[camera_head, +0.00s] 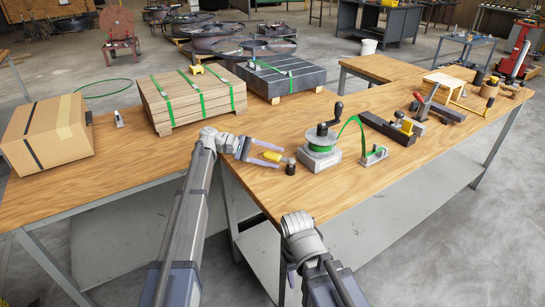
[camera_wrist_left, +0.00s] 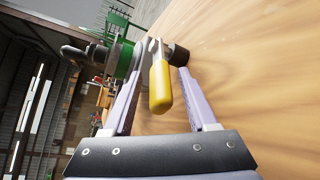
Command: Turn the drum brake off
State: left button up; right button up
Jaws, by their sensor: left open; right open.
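The drum (camera_head: 321,140) is a reel wound with green strap on a pale base, with a black crank on top, standing on the wooden bench. A yellow-handled lever (camera_head: 269,156) sticks out to its left, and a dark knob (camera_head: 290,168) stands by its end. My left gripper (camera_head: 282,158) is open, its fingers either side of the yellow handle. In the left wrist view the yellow handle (camera_wrist_left: 160,86) lies between the spread fingers, with the green reel (camera_wrist_left: 123,60) beyond; contact cannot be told. My right gripper (camera_head: 288,272) is low, in front of the bench edge, empty and open.
Green strap runs from the reel to a small metal stand (camera_head: 374,156). A clamp tool (camera_head: 388,127) lies right of it. Strapped wooden crate (camera_head: 190,97), dark crate (camera_head: 283,77) and cardboard box (camera_head: 47,133) stand at the back and left. The bench front is clear.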

pick_arm(q)
jog(key=shift+a, duration=0.1)
jog(key=p+v, duration=0.1)
jog(key=v, duration=0.6)
jog(key=shift+a+r+p, duration=0.1)
jog(key=shift+a+p, duration=0.2)
jog(key=shift+p, duration=0.05)
